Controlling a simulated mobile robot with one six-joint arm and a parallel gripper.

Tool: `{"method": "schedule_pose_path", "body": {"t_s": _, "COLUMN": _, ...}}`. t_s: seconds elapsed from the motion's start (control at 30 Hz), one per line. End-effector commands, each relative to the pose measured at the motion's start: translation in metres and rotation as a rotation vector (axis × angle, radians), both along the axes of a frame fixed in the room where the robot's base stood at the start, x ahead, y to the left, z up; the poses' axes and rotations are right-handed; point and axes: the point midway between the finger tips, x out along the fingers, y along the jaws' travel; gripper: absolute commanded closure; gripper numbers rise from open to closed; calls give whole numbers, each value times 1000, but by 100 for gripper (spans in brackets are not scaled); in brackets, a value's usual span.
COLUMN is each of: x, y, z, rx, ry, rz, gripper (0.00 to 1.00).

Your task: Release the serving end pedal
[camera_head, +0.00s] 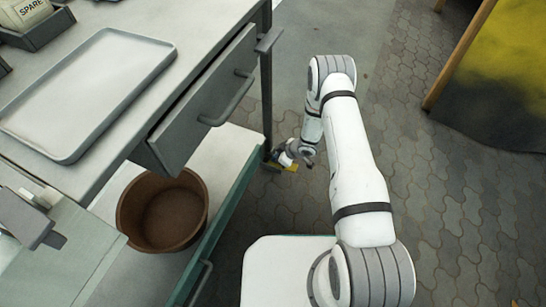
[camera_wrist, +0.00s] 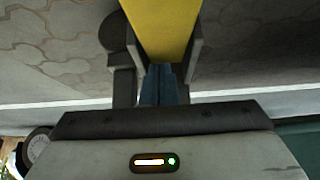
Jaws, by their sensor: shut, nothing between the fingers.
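The yellow pedal (camera_head: 292,168) is low by the floor at the far end of the bench, beside its dark leg. It is small and partly covered by my gripper (camera_head: 281,159) in the head view. In the wrist view the yellow pedal (camera_wrist: 160,28) fills the top middle, between two dark grey side plates. My gripper's blue fingers (camera_wrist: 160,84) are together, with nothing between them, and point at the pedal's near edge. I cannot tell whether they touch it, or whether the pedal is pressed down.
The bench has a grey tray (camera_head: 87,92) on top and a partly open drawer (camera_head: 205,100) jutting out above the pedal side. A brown bucket (camera_head: 163,208) stands on the lower shelf. Paved floor (camera_head: 430,190) to the right is clear; a yellow-stained panel (camera_head: 505,80) stands at upper right.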

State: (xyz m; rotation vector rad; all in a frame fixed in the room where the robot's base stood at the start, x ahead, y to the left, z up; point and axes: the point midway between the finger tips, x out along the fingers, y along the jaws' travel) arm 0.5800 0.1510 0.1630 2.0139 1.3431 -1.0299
Motion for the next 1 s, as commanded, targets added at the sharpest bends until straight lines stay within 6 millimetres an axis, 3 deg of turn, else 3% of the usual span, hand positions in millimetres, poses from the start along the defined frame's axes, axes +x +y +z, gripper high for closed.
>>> {"method": "schedule_pose_path", "body": {"t_s": 0.27, "x": 0, "y": 1, "z": 4, "rx": 0, "ry": -1, "rz": 1, "gripper": 100}}
{"method": "schedule_pose_path", "body": {"t_s": 0.53, "x": 6, "y": 11, "z": 51, "rx": 0, "ry": -2, "rz": 2, "gripper": 100}}
{"method": "schedule_pose_path", "body": {"t_s": 0.8, "x": -8, "y": -22, "z": 100, "rx": 0, "ry": 1, "rz": -2, "gripper": 100}}
{"method": "schedule_pose_path", "body": {"t_s": 1.0, "x": -13, "y": -35, "z": 120, "rx": 0, "ry": 0, "rz": 1, "gripper": 100}}
